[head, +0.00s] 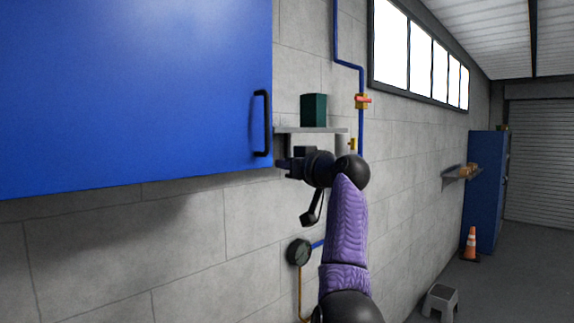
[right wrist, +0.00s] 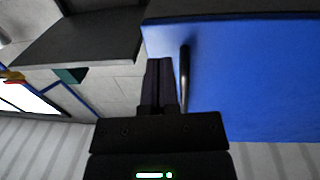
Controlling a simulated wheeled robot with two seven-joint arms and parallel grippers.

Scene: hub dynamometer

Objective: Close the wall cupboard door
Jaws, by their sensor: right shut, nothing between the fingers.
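The wall cupboard door (head: 135,95) is a large blue panel filling the upper left of the head view. Its black upright bar handle (head: 262,123) sits near the right edge. In the right wrist view the blue door (right wrist: 250,75) fills the right side, with the handle (right wrist: 185,80) near its left edge. My right gripper (head: 284,163) is by the door's lower right corner, below the handle. In the wrist view its shut, empty fingers (right wrist: 160,65) lie just left of the handle; I cannot tell whether they touch the door. My left gripper is out of view.
A small grey shelf (head: 310,130) with a dark green box (head: 314,110) is on the wall just right of the door. A blue pipe with a red-handled valve (head: 362,101) runs beyond it. A gauge (head: 299,252) is below. Floor at the right is largely open, with a step stool (head: 440,300).

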